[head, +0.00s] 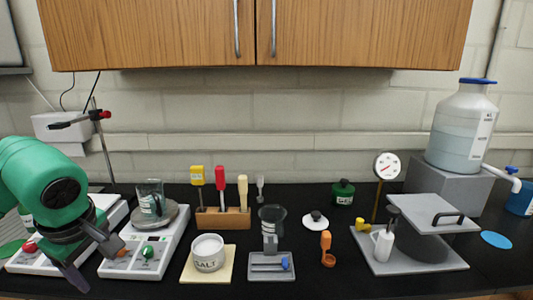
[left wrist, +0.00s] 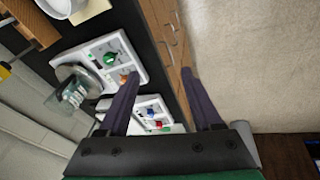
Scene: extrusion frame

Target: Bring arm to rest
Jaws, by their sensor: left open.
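My left gripper (head: 91,262) hangs at the left end of the bench, in front of the hot plate with the beaker. Its dark fingers are spread apart with nothing between them; they also show wide apart in the left wrist view (left wrist: 160,90). In the head view one finger overlaps the front left of that hot plate (head: 170,254); I cannot tell whether it touches. My right gripper is not in view.
A glass beaker (head: 150,197) stands on the hot plate. A second white device (head: 30,263) is partly hidden behind my arm. A salt jar (head: 208,252), tool block (head: 223,217) and grey press (head: 410,264) stand rightward. The front bench strip is mostly clear.

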